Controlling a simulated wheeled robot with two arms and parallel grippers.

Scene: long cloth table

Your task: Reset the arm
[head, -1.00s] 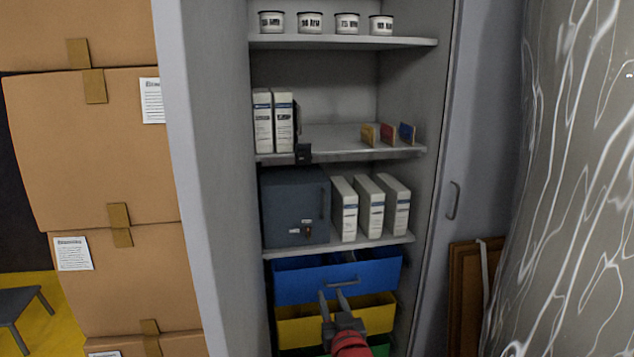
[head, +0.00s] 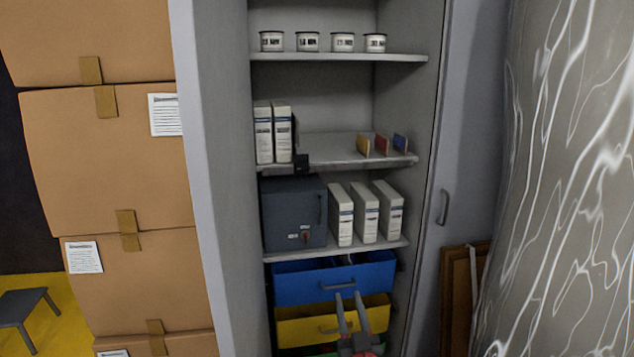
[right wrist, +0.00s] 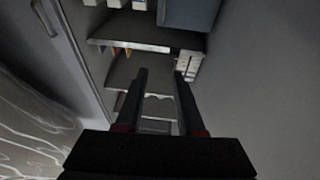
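My right gripper (head: 348,297) shows at the bottom of the head view, in front of the blue drawer (head: 300,288) and yellow drawer (head: 296,330). Its two fingers are apart with nothing between them. In the right wrist view the open gripper (right wrist: 160,74) points toward the cabinet shelves, which appear upside down. The fingers look clear of the drawers, though the exact distance is hard to tell. My left gripper is in neither view.
The grey cabinet (head: 222,180) holds cups, binders, a dark safe (head: 292,212) and coloured drawers. The blue drawer sits pulled out somewhat. Cardboard boxes (head: 105,165) stack at left. A marbled surface (head: 570,180) stands close at right.

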